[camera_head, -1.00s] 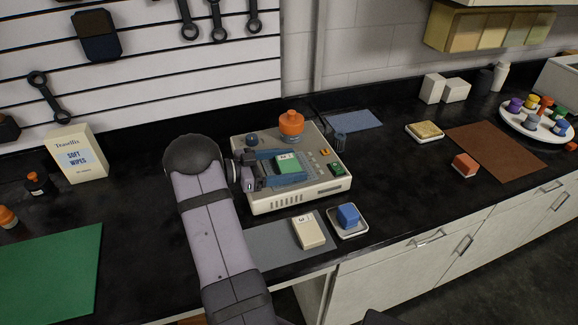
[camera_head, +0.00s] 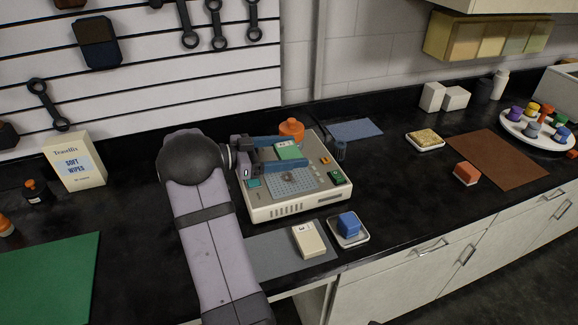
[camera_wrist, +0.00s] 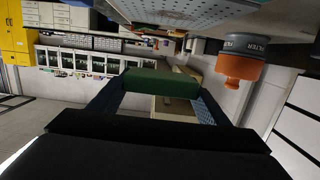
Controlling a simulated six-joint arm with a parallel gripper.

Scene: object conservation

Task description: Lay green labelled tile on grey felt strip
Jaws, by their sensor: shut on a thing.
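The green labelled tile (camera_head: 288,152) has a white label on top. My gripper (camera_head: 297,151) is shut on it, with one blue finger along each side, and holds it above the grey-topped instrument (camera_head: 292,208). In the wrist view the green tile (camera_wrist: 162,83) spans between the two fingers, its label out of sight. The grey felt strip (camera_head: 272,258) lies at the front of the counter, partly hidden behind my arm. A cream labelled tile (camera_head: 309,241) lies on its right part.
A blue block (camera_head: 348,223) sits in a white dish beside the felt. An orange-topped knob (camera_head: 291,129) stands behind the tile. A green mat (camera_head: 45,280) lies at left.

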